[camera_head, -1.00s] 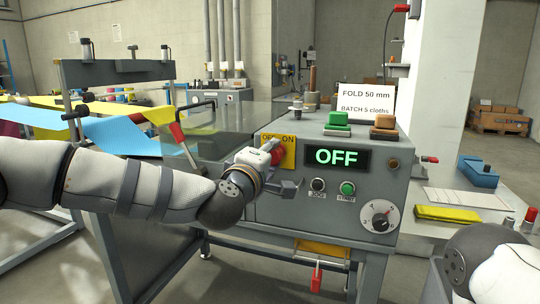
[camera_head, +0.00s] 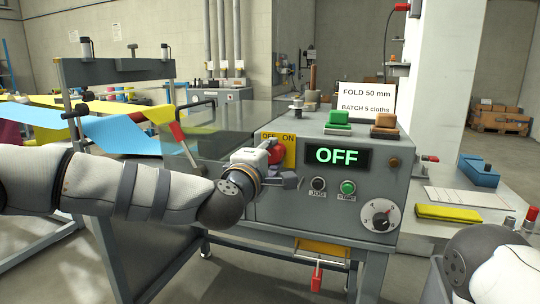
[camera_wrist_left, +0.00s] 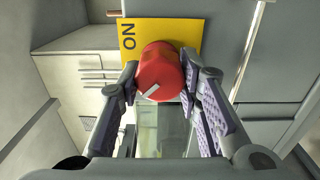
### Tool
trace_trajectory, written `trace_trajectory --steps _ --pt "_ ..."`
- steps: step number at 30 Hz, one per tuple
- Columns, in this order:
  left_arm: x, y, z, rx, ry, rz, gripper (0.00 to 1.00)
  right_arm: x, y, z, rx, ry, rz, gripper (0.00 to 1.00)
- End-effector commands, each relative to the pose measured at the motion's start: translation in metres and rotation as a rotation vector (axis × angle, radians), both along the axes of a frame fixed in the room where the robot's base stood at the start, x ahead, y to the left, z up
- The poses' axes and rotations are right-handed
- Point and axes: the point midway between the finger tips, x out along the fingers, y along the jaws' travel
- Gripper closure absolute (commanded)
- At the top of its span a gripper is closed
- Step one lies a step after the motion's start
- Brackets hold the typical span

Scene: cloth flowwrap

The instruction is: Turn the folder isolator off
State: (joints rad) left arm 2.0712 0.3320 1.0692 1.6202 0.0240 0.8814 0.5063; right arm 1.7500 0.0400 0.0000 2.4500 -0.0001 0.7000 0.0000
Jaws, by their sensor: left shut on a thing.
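The folder isolator is a red rotary knob (camera_head: 276,155) on a yellow plate (camera_head: 290,150) marked OFF and ON, on the left of the machine's grey front panel. In the left wrist view the red knob (camera_wrist_left: 160,72) sits between the two fingers, with a pale mark on its face; the word ON shows on the plate and OFF is hidden. My left gripper (camera_head: 272,168) is shut on the knob. The panel's display (camera_head: 336,157) reads OFF in green letters. My right arm shows at the lower right; its gripper is out of view.
Right of the isolator are a JOG button (camera_head: 318,184), a green START button (camera_head: 347,187) and a dial (camera_head: 380,216). Coloured cloth webs run at the left.

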Motion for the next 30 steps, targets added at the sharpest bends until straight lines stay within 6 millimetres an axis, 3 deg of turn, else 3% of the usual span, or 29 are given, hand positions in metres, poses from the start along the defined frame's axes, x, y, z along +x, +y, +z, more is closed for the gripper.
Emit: trace_trajectory --steps 1,2,4,15,24,30 --pt "-0.001 -0.002 -0.001 0.0 0.003 -0.005 0.96 0.0 0.0 0.0 0.0 0.0 0.0 0.31" --pt "-0.001 -0.002 -0.001 0.0 0.003 -0.005 0.64 0.0 0.0 0.0 0.0 0.0 0.0 0.31" --pt "-0.001 -0.001 -0.001 0.001 0.002 -0.004 0.48 0.0 0.0 0.0 0.0 0.0 0.0 0.31" --pt "-0.007 0.002 0.0 0.001 0.0 -0.001 0.48 0.0 0.0 0.0 0.0 0.0 0.0 0.31" --pt "-0.079 0.025 0.0 0.0 0.001 -0.004 0.48 0.0 0.0 0.0 0.0 0.0 0.0 0.31" --pt "-0.11 0.035 0.0 0.0 0.001 -0.003 0.48 0.0 0.0 0.0 0.0 0.0 0.0 0.31"
